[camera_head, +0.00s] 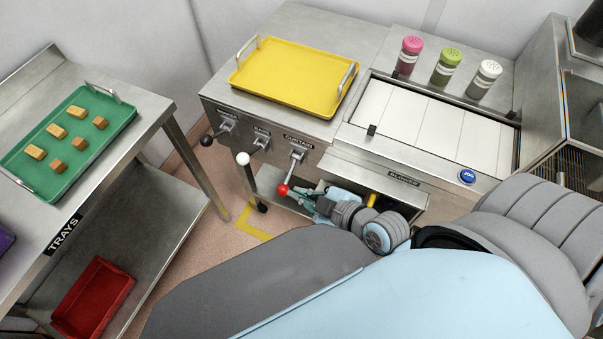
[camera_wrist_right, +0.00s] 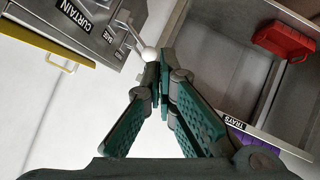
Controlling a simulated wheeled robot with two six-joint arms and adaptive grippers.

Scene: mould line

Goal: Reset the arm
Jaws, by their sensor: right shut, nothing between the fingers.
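My right gripper (camera_head: 300,196) is shut and empty, low in front of the machine panel. In the head view its green fingertips are beside the red lever knob (camera_head: 283,190); I cannot tell whether they touch. In the right wrist view the gripper (camera_wrist_right: 165,72) has its fingers together, and the white lever knob (camera_wrist_right: 150,54) shows close to the tips. The red knob cannot be made out there. My left gripper is not in view.
The panel also has a black knob (camera_head: 206,140). A yellow tray (camera_head: 330,95) lies on top. A green tray (camera_head: 30,160) with several small blocks is on the left bench, a red bin (camera_head: 95,297) below. Pink (camera_head: 411,48), green (camera_head: 446,62) and white (camera_head: 487,75) shakers stand behind the pale slats.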

